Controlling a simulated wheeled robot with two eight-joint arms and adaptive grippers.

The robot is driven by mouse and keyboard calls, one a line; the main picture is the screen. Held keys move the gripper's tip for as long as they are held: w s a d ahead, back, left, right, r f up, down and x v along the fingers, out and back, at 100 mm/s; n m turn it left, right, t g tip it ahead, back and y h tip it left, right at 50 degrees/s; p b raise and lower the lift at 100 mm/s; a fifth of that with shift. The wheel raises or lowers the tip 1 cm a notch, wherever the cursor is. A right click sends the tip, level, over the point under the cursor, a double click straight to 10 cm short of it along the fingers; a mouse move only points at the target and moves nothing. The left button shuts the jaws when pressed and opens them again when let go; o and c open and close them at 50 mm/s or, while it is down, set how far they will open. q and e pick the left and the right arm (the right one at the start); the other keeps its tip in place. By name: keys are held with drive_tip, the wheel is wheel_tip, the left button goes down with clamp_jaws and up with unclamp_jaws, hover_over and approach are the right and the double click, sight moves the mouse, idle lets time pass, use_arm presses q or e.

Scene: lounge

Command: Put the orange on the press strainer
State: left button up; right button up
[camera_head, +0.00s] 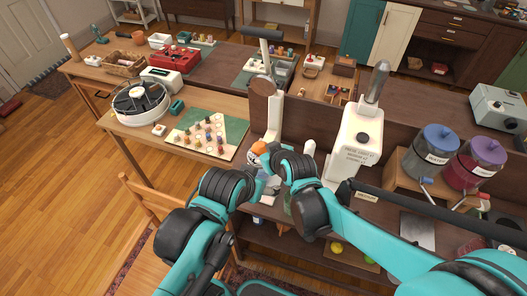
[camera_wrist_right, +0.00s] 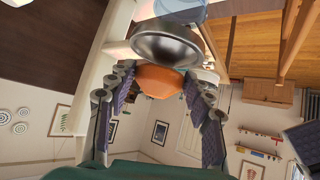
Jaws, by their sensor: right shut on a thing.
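The orange (camera_head: 258,147) shows at the tip of my right gripper (camera_head: 267,156) in the head view. In the right wrist view the orange (camera_wrist_right: 158,82) sits between the two padded fingers of the right gripper (camera_wrist_right: 160,88), which is shut on it. A shiny metal bowl-shaped part (camera_wrist_right: 166,44) lies just beyond the orange there; I cannot tell whether they touch. A press with a lever (camera_head: 264,34) and a round brown part (camera_head: 262,90) stands behind the gripper. The strainer is not clear in the head view. My left arm ends beside the right gripper, and its fingers are largely hidden.
A white machine (camera_head: 354,148) with a metal top stands right of my right gripper. Drink dispensers with a blue lid (camera_head: 440,138) and a purple lid (camera_head: 484,150) are farther right.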

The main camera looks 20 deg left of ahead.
drive_tip(key=shift+f+b, duration=0.5)
drive_tip(key=shift+f, duration=0.1)
drive_tip(key=o, duration=1.2)
drive_tip(key=shift+c, duration=0.2)
use_arm(q)
drive_tip(key=shift+f, duration=0.55)
drive_tip(key=shift+r, duration=0.1)
use_arm(e)
drive_tip(key=shift+r, duration=0.1)
